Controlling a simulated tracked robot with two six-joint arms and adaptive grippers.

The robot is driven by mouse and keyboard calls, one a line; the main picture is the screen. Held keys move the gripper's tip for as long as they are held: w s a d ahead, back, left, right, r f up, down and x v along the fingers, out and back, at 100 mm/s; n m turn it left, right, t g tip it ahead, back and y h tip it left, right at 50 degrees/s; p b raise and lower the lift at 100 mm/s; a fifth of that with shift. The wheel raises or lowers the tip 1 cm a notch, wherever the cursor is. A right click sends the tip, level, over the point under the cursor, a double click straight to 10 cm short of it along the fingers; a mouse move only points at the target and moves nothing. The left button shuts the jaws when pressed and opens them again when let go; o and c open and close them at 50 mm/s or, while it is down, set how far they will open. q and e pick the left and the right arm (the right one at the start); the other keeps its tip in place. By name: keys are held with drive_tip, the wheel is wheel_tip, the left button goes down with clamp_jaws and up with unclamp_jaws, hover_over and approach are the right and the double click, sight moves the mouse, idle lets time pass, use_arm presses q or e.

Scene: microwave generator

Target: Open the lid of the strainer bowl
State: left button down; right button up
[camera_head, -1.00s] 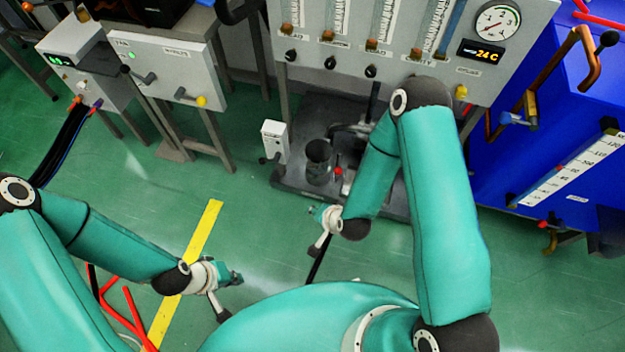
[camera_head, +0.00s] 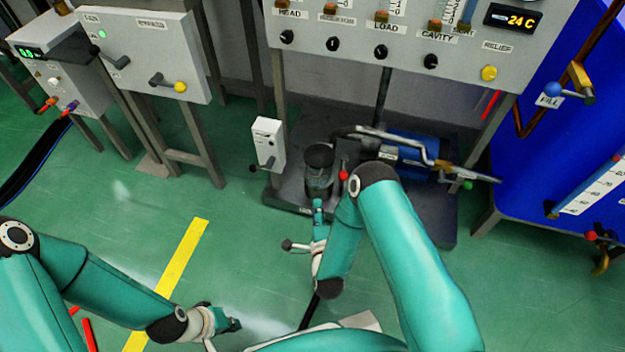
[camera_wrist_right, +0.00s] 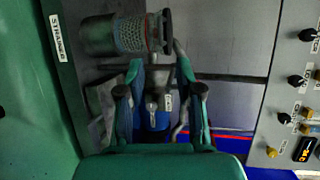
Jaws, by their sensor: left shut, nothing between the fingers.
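The strainer bowl (camera_head: 318,182) is a clear cylinder with a dark round lid (camera_head: 320,155) on top, standing on the grey base plate. In the right wrist view the strainer bowl (camera_wrist_right: 98,36) lies sideways in the picture, with mesh inside and the dark lid (camera_wrist_right: 167,32) at its right end. My right gripper (camera_head: 318,204) is just in front of the bowl, low beside it. In its wrist view the right gripper (camera_wrist_right: 159,66) has its fingers apart with nothing held, and the lid lies beyond the tips. My left gripper (camera_head: 236,325) is shut and empty, low over the floor.
A white box with a lever (camera_head: 268,143) stands left of the bowl. A red-knobbed lever (camera_head: 343,175) and a blue motor (camera_head: 408,150) with a metal pipe are on its right. The gauge panel (camera_head: 400,60) hangs above. The green floor (camera_head: 110,200) at left is open.

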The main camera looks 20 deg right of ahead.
sight(312, 176)
drive_tip(key=shift+b+x, duration=2.25)
drive_tip(key=shift+x, duration=4.85)
drive_tip(key=shift+f, duration=0.1)
drive_tip(key=shift+s, duration=0.1)
clamp_jaws()
drive_tip(key=shift+f, duration=0.1)
